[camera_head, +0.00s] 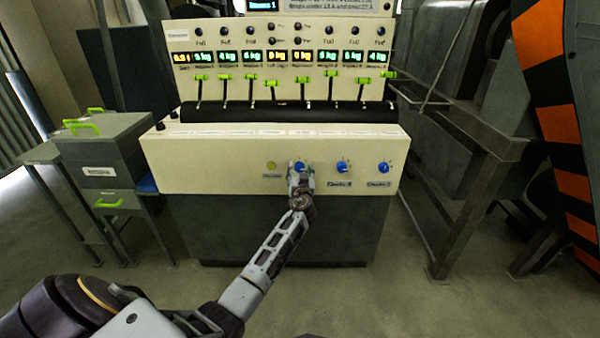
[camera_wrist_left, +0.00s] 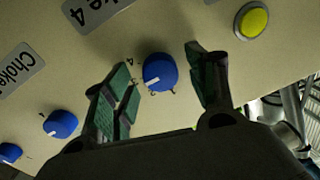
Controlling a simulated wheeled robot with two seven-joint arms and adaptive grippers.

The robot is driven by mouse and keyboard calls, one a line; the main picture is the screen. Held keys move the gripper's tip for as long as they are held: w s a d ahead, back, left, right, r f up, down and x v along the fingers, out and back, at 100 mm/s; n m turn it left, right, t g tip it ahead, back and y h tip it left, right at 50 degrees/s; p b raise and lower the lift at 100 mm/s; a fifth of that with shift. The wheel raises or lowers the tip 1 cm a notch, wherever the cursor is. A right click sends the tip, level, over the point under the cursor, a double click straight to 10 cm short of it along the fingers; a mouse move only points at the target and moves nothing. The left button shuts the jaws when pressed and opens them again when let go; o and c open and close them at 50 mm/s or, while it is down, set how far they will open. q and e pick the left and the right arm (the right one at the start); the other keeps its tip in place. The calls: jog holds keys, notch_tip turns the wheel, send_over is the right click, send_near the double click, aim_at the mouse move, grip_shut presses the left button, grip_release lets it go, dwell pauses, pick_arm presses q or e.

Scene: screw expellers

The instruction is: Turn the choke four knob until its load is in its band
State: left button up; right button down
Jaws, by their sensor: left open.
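The choke four knob (camera_wrist_left: 159,72) is blue with a white pointer mark. In the left wrist view it lies between the fingers, with a "Choke 4" label (camera_wrist_left: 95,8) beside it. My left gripper (camera_wrist_left: 164,76) is open around the knob, with a visible gap at each finger. The console's row of lit displays (camera_head: 303,57) shows green and orange readings, too small to read surely. My right gripper is not in view.
Two more blue knobs, a nearer one (camera_head: 343,167) and a farther one (camera_head: 384,168), sit to the right. A yellow-green button (camera_head: 271,166) is to the left. Several green-handled levers (camera_head: 304,84) stand above a black roll. A grey cabinet (camera_head: 110,160) stands left, metal frames right.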

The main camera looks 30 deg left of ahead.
pick_arm(q)
jog(key=shift+w, duration=0.1)
jog(key=c, duration=1)
jog(key=shift+c, duration=0.2)
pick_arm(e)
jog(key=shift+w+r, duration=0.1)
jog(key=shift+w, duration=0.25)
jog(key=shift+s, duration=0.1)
